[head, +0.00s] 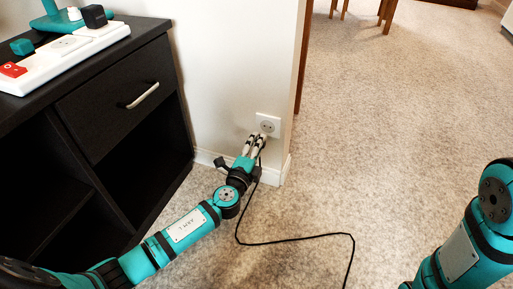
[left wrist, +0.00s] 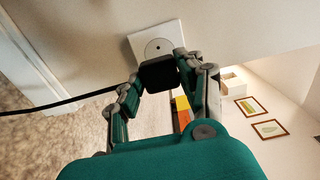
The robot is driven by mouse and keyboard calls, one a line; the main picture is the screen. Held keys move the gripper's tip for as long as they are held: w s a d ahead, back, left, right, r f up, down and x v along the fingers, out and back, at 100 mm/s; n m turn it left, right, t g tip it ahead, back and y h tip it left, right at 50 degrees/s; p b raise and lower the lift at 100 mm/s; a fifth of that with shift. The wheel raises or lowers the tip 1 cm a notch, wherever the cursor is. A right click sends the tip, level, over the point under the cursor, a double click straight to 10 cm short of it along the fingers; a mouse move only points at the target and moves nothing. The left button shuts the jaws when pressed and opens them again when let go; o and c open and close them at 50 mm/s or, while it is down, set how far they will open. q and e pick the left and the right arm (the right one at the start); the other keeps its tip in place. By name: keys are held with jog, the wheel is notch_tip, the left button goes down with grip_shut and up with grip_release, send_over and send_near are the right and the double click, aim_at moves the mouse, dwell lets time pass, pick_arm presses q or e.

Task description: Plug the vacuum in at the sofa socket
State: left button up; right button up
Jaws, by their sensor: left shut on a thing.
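A white wall socket (head: 267,125) sits low on the wall near its right corner. It also shows in the left wrist view (left wrist: 156,44). My left gripper (head: 257,140) is just below and in front of the socket. In the left wrist view it is shut on a black plug (left wrist: 158,75), which covers the socket's lower edge. I cannot tell whether the plug touches the socket. The black cable (head: 295,240) drops from the gripper and runs over the carpet to the right. The vacuum is not in view. My right gripper is out of view.
A black cabinet (head: 110,107) with a drawer stands left of the socket. The wall ends just right of the socket. Open carpet (head: 400,110) lies beyond, with wooden furniture legs at the back.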

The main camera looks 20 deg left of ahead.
pick_arm(q)
jog(key=shift+w+b, duration=0.45)
jog(key=shift+w, duration=2.05)
jog(key=shift+w+b, duration=0.45)
dwell(0.6)
jog(key=o, duration=1.3)
jog(key=shift+c, duration=0.2)
jog(key=shift+s, duration=0.1)
jog(key=s, duration=1.1)
jog(key=shift+s+a, duration=0.15)
jog(key=shift+s, duration=0.25)
